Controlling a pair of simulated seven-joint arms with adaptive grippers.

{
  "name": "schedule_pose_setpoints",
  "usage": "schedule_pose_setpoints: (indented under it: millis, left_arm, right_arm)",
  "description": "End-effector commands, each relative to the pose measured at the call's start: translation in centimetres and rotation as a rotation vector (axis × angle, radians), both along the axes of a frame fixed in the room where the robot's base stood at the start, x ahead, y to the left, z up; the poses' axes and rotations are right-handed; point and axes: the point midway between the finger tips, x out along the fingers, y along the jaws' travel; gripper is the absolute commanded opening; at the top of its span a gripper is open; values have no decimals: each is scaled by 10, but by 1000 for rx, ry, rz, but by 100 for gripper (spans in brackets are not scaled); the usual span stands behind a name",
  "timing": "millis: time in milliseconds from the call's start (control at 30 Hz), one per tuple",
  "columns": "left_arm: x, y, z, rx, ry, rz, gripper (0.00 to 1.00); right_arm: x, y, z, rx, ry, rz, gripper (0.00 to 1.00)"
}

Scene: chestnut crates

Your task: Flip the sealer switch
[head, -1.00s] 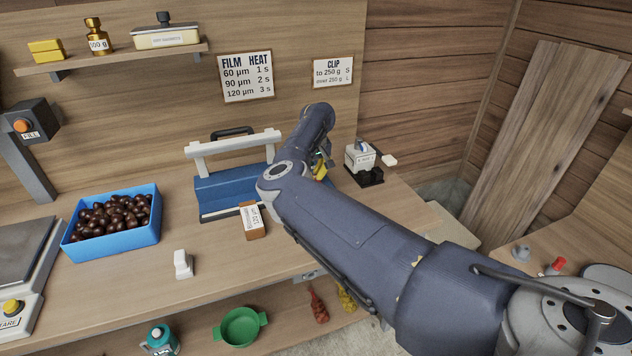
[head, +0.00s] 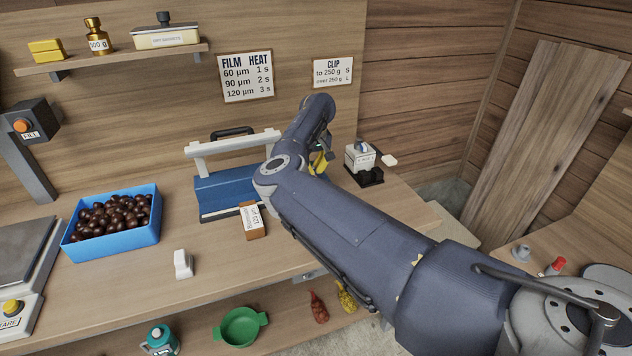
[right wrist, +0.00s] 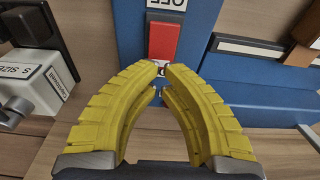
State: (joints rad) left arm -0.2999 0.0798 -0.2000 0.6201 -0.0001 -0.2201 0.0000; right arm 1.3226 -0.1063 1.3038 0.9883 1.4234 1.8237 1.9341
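The sealer (head: 228,193) is a blue unit with a pale grey bar and black handle, at the back of the bench. In the right wrist view, its blue panel carries a red rocker switch (right wrist: 163,41) with an upside-down OFF label above it and a partly covered label below. My right gripper (right wrist: 164,68) has yellow fingers with their tips together at the lower end of the switch; I cannot tell whether they touch it. In the head view my right gripper (head: 319,162) is partly hidden by my arm, and the switch is hidden. My left gripper is not in view.
A white clip box (head: 359,157) on a black base stands right of the gripper, close by in the wrist view too (right wrist: 35,84). A labelled brown block (head: 252,221) lies before the sealer. A blue crate (head: 118,247) of chestnuts and a white clip-like piece (head: 183,264) are further left.

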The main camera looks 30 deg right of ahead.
Motion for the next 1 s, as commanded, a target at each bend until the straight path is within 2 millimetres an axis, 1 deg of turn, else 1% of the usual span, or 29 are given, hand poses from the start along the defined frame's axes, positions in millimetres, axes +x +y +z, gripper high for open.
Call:
schedule_pose_setpoints:
  millis: [100, 500, 700, 1000]
  left_arm:
    - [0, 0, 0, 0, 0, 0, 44]
    - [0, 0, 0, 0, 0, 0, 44]
    - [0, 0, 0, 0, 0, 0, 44]
    - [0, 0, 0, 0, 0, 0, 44]
  right_arm:
    - [0, 0, 9, 0, -1, -1, 0]
    - [0, 0, 33, 0, -1, -1, 0]
    - [0, 0, 37, 1, 0, -1, 0]
    - [0, 0, 37, 0, 0, -1, 0]
